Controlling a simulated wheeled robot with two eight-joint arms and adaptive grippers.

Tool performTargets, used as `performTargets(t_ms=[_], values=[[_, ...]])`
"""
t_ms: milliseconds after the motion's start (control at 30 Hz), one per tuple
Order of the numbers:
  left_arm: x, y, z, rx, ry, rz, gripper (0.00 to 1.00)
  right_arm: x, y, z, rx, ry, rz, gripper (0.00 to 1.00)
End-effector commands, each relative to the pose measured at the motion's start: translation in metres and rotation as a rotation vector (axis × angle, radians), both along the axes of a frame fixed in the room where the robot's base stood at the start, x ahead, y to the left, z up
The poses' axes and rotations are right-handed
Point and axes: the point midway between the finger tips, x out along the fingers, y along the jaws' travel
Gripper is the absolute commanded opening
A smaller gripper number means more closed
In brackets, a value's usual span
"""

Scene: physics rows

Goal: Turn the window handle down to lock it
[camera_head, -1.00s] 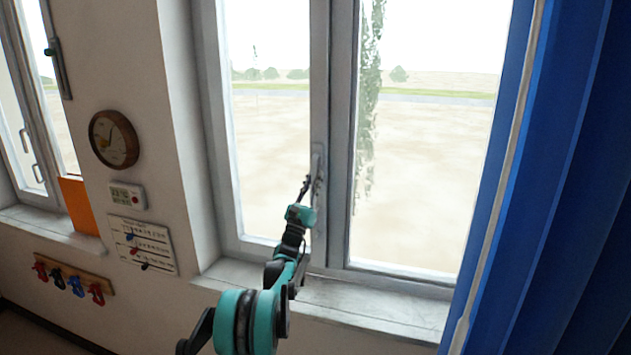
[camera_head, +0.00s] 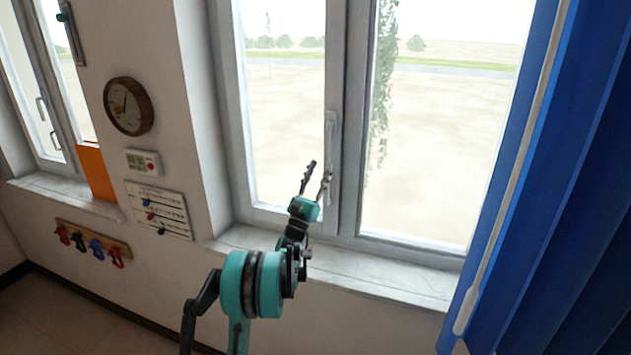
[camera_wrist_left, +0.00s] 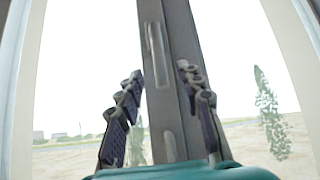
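The pale window handle (camera_head: 331,135) lies upright along the middle frame of the large window. It also shows in the left wrist view (camera_wrist_left: 156,42), in line with the frame. I cannot tell for sure which end is its pivot. My left gripper (camera_head: 319,170) is below and left of the handle, in front of the glass and frame. In the left wrist view its two fingers (camera_wrist_left: 160,72) are spread on either side of the frame, with nothing between them in their hold. The handle looks apart from both fingers. My right gripper is not in view.
A blue curtain (camera_head: 560,150) hangs at the right. A pale sill (camera_head: 380,275) runs below the window. On the left wall are a round clock (camera_head: 128,106), a small digital device (camera_head: 143,162), a chart (camera_head: 160,210) and a hook rack (camera_head: 92,240). Another window stands far left.

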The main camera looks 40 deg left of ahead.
Motion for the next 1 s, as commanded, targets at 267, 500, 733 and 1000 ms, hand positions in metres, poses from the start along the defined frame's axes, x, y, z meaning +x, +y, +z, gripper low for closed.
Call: performTargets(t_ms=[267,500,733,1000], values=[[-0.025,-0.003,-0.025,-0.001,0.0,0.001,0.37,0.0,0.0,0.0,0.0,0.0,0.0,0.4],[-0.027,-0.004,-0.028,0.0,0.0,0.0,0.37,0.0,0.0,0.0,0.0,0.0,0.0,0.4],[-0.027,-0.004,-0.027,0.0,0.0,0.0,0.37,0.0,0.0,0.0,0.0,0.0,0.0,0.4],[-0.019,-0.028,-0.022,0.063,0.038,-0.007,0.37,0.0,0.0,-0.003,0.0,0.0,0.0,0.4]])
